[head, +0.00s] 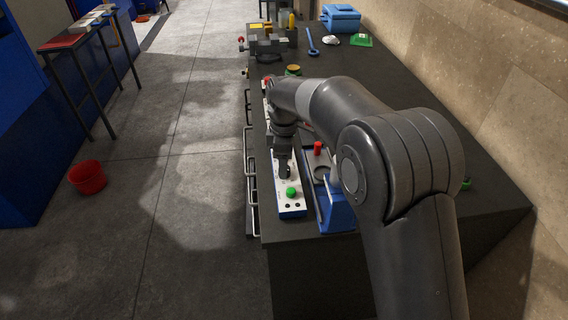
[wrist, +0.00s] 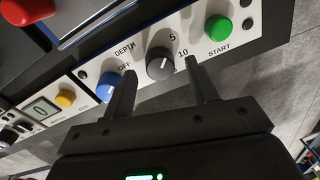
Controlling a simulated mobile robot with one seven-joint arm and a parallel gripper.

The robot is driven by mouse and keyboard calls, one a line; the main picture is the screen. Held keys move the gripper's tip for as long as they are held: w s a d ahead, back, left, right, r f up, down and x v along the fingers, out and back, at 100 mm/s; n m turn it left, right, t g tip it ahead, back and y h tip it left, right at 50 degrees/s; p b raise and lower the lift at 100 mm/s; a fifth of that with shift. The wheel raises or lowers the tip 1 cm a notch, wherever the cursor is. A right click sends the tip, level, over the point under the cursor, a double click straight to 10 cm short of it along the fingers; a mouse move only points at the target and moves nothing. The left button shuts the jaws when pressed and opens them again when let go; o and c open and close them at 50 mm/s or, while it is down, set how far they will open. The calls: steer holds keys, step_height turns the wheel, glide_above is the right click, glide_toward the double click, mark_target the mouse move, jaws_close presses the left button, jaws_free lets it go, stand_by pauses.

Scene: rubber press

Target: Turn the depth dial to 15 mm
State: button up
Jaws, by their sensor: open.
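The depth dial (wrist: 160,63) is a round black knob with a white mark on a white panel (wrist: 222,57), under the word DEPTH. The exact setting is too small to read. My gripper (wrist: 160,66) is open, with one finger on each side of the dial; I cannot tell whether they touch it. In the head view my gripper (head: 284,170) points down over the white panel (head: 292,209), and the dial is hidden there.
A blue knob (wrist: 108,83) sits close left of the dial, and a green START button (wrist: 218,27) sits right of it. A yellow button (wrist: 65,99) and a small display (wrist: 40,110) are further left.

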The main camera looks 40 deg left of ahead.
steer(key=shift+f, duration=0.45)
steer(key=shift+c, duration=0.2)
steer(key=c, duration=0.9)
